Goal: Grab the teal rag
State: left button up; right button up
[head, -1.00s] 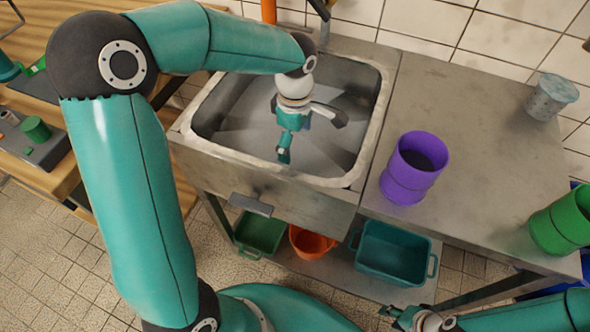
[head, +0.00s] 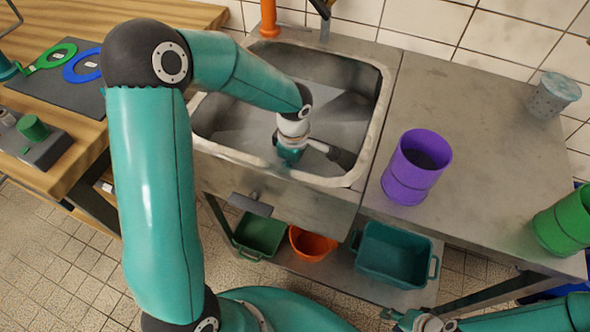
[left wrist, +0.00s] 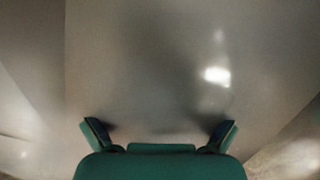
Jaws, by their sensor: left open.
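I see no teal rag in either view. My left gripper (head: 290,157) is over the front part of the steel sink (head: 225,160) in the head view, pointing down, with its fingers mostly hidden by the wrist. In the left wrist view, my left gripper (left wrist: 160,131) is open, its two fingertips wide apart with nothing between them. Only bare grey metal shows in front of them. My right gripper (head: 408,320) is at the bottom edge of the head view, partly cut off, and its fingers are unclear.
A purple container (head: 416,167) and a grey perforated cup (head: 552,96) stand on the steel counter, with a green container (head: 566,220) at its right edge. Green (head: 260,234), orange (head: 311,244) and teal (head: 394,254) tubs sit on the shelf below. A wooden bench (head: 72,160) is at left.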

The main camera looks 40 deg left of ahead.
pick_arm(q)
jog(key=c, duration=1.2)
jog(key=shift+r, duration=0.1)
jog(key=shift+c, duration=0.2)
